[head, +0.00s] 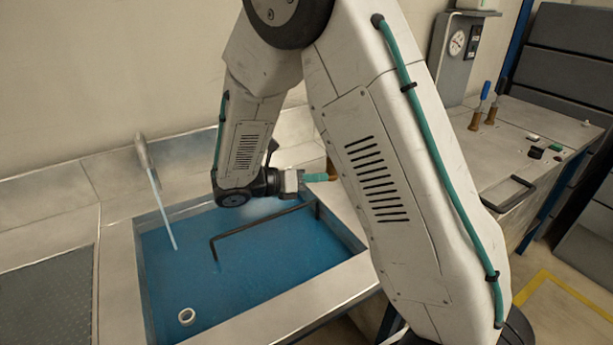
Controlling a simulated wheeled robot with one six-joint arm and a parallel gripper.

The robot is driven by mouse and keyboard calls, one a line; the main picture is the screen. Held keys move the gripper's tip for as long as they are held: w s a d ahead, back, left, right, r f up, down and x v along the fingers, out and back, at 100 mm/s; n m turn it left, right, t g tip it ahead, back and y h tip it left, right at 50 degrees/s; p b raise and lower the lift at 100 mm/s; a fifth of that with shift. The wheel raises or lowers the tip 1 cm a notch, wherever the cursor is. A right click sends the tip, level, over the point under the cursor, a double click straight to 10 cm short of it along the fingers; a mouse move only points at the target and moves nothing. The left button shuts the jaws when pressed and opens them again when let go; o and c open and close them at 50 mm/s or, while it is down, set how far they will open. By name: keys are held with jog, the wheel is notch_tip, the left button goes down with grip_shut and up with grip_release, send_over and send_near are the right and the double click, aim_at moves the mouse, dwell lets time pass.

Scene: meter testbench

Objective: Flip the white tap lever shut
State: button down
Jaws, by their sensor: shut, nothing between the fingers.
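I cannot make out a white tap lever in the head view; my arm covers part of the bench behind the basin. A grey spout (143,152) stands at the basin's back left, with a thin pale-blue stream (163,212) hanging from it down to the blue basin. My gripper (289,182) is shut above the basin's back right, pointing right. A teal, handle-like piece (316,177) lies just beyond its tip, near a brown upright fitting (331,170) partly hidden by my arm. I cannot tell whether the gripper touches it.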

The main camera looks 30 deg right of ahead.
jog(key=x, duration=0.6)
jog(key=r, duration=0.1)
jog(key=w+d+r, duration=0.1)
jog(key=w+r, duration=0.1)
jog(key=shift+d, duration=0.3)
